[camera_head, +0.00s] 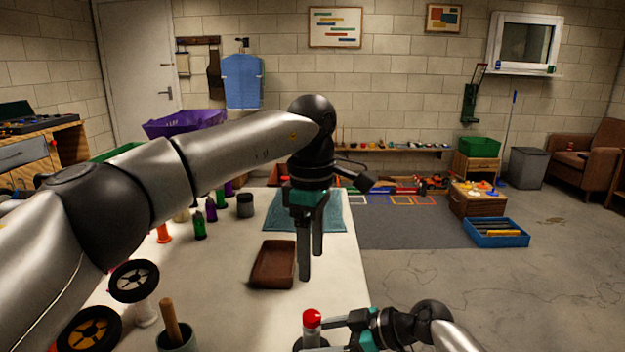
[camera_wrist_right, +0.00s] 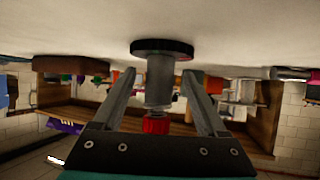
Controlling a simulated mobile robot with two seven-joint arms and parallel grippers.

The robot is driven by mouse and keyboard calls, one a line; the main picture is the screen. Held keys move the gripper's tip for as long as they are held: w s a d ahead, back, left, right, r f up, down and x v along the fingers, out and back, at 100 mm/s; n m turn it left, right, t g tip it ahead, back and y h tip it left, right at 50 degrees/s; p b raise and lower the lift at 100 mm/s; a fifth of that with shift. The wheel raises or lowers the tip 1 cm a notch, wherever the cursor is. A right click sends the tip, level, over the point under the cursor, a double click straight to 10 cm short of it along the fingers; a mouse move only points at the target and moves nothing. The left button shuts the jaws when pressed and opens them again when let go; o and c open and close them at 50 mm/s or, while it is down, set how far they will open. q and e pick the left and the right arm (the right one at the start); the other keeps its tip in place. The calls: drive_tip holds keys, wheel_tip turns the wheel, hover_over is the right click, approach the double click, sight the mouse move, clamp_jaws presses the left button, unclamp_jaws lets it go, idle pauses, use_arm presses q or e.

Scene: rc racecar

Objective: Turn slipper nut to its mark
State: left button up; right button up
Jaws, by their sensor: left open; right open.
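A grey metal post (camera_wrist_right: 160,80) with a red cap (camera_head: 312,318) stands on a round black base (camera_wrist_right: 161,47) at the table's front edge. In the right wrist view, which is upside down, the red cap (camera_wrist_right: 156,125) lies between the fingers, near the palm. My right gripper (camera_wrist_right: 159,76) is open, with one finger on each side of the post and gaps showing. My left gripper (camera_head: 311,270) is open and empty, pointing down above the table beside a brown tray. I cannot pick out a slipper nut or its mark.
The brown tray (camera_head: 261,277) and a blue-green mat (camera_head: 337,211) lie on the white table (camera_head: 215,290). Several bottles (camera_head: 199,224) and a dark cup (camera_head: 245,206) stand left. Wheels (camera_head: 134,282) and a pot with a wooden handle (camera_head: 172,322) are near the front left.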

drive_tip(key=v, duration=1.1)
drive_tip(key=shift+s+d+r, duration=0.1)
drive_tip(key=shift+d, duration=0.2)
